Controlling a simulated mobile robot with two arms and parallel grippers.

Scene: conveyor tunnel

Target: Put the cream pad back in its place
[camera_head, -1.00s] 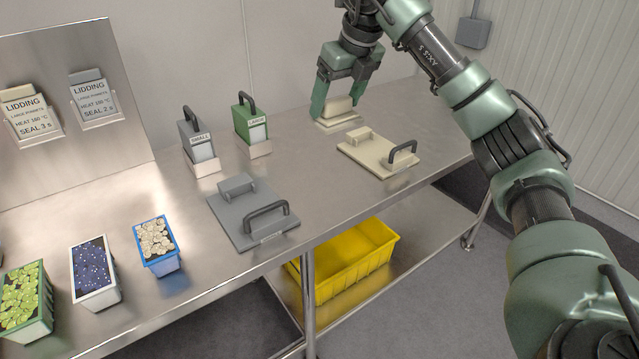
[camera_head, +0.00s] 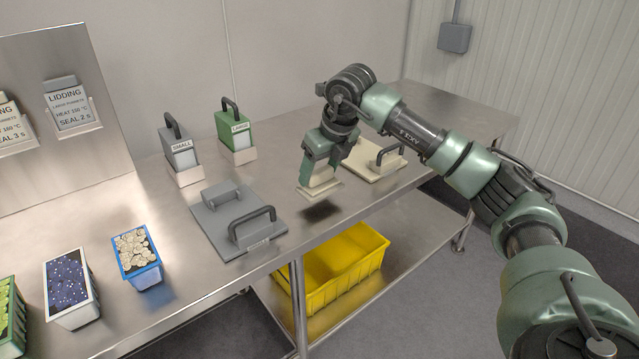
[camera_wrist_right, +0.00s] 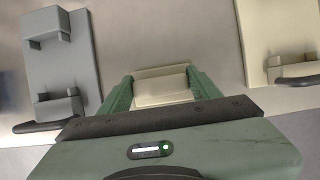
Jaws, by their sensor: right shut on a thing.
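My right gripper (camera_head: 321,180) is shut on the cream pad (camera_head: 322,189), holding it by its block with its flat base downward. The pad is above the steel table, with a dark shadow below it. In the right wrist view the pad (camera_wrist_right: 162,88) sits between the two green fingers. A cream board (camera_head: 375,162) with a block and a dark handle lies to the right, partly behind my arm. A grey board (camera_head: 236,222) with a grey block and a dark handle lies to the left. My left gripper is not in view.
A grey SMALL holder (camera_head: 181,150) and a green LARGE holder (camera_head: 236,134) stand at the back. Filled punnets, one a blue-rimmed punnet (camera_head: 137,258), are at front left. A yellow crate (camera_head: 337,268) is on the lower shelf. A sign panel (camera_head: 55,110) stands at left.

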